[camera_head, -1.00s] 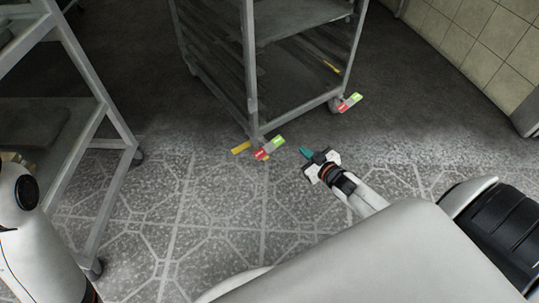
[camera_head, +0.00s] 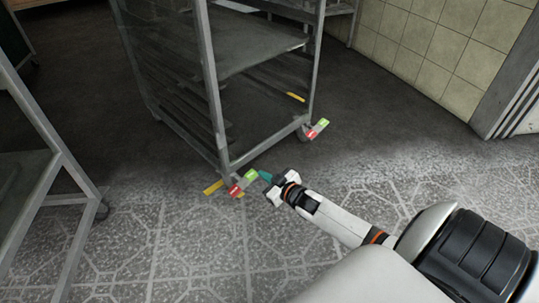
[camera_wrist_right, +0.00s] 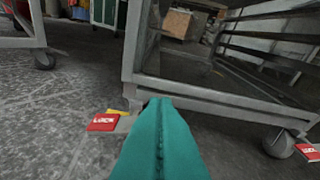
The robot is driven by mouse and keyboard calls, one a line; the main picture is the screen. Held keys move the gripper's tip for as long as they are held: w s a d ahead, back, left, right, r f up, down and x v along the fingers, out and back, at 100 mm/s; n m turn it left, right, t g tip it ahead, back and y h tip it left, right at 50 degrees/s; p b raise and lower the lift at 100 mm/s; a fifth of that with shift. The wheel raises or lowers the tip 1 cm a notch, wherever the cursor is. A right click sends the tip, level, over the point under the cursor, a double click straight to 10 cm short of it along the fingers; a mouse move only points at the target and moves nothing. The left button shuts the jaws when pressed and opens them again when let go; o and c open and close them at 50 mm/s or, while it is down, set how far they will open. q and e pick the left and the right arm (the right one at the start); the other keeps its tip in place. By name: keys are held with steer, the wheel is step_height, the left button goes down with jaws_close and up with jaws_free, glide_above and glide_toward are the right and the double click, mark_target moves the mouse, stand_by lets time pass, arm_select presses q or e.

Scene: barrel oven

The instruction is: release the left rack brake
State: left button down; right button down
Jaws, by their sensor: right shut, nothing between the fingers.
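The left rack brake (camera_head: 243,183) is a pedal with a red end and a green end, low at the near corner of the metal rack (camera_head: 213,95). In the right wrist view its red LOCK end (camera_wrist_right: 103,122) shows left of my fingers, which seem to hide the rest. My right gripper (camera_head: 265,176) is shut and empty, its teal fingertips low and just right of the green end. Contact cannot be told. The shut fingers also show in the wrist view (camera_wrist_right: 160,104). My left gripper is not in view.
A second red and green brake (camera_head: 318,128) sits at the rack's right caster. Yellow pieces (camera_head: 213,187) lie by the near corner and inside the rack. Another metal rack (camera_head: 62,157) stands at the left. The tiled floor in front is clear.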

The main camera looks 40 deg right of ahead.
mark_target(243, 183)
steer(key=w+f+b, duration=0.5)
steer(key=w+b, duration=0.1)
steer(key=b, duration=0.1)
steer(key=shift+d+f, duration=0.2)
steer(key=shift+d, duration=0.1)
steer(key=shift+s, duration=0.1)
